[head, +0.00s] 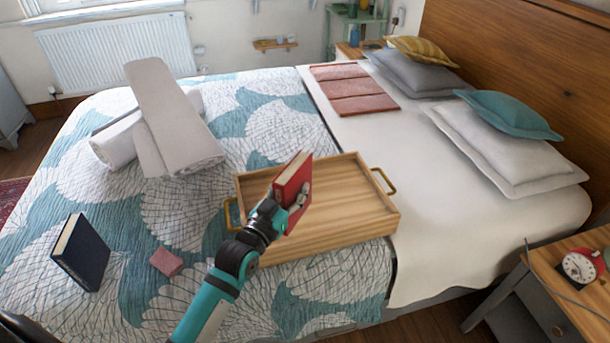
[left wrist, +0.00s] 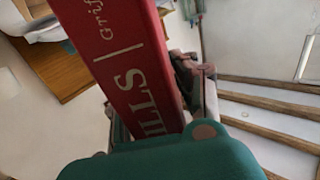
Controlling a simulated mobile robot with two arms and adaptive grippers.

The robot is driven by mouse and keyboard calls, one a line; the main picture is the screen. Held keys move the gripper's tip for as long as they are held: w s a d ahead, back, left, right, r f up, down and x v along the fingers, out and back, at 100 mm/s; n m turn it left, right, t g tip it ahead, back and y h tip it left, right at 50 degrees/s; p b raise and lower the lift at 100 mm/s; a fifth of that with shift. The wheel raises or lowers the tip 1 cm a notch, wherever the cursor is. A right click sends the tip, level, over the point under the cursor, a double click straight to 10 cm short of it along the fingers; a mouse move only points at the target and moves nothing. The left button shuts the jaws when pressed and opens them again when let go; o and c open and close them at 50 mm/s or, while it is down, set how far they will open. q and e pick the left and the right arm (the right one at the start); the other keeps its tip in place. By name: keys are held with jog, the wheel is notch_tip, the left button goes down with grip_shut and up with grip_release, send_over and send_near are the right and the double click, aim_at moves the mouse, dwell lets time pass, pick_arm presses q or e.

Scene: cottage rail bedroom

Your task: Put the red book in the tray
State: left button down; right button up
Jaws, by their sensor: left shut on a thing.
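The red book (head: 290,178) is upright in the head view, held by my left gripper (head: 290,200), which is shut on it. In the left wrist view the red book (left wrist: 118,60) fills the upper middle, with pale lettering on its red cover or spine. The wooden tray (head: 350,195) lies on the bed and has brass handles at its two ends. The book appears over the left part of the tray in the head view. I cannot tell whether its lower edge touches the tray floor. My right gripper is in neither view.
A dark blue book (head: 82,252) and a small pink block (head: 166,261) are on the patterned bedspread to the left. Rolled grey-white towels (head: 165,120) lie behind. Pillows (head: 500,145) are at the right. A bedside table (head: 570,275) holds a red clock (head: 580,267).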

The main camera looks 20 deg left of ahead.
pick_arm(q)
jog(key=w+a+f, duration=0.1)
jog(key=w+f, duration=0.3)
jog(key=w, duration=0.5)
jog(key=shift+w+a+f, duration=0.15)
jog(key=shift+w+a, duration=0.2)
jog(key=shift+f+b, duration=0.2)
jog(key=shift+b, duration=0.15)
jog(key=c, duration=1)
grip_release()
jog(key=s+a, duration=0.1)
jog(key=s, duration=0.6)
jog(key=shift+s+r, duration=0.15)
jog(key=shift+s, duration=0.15)
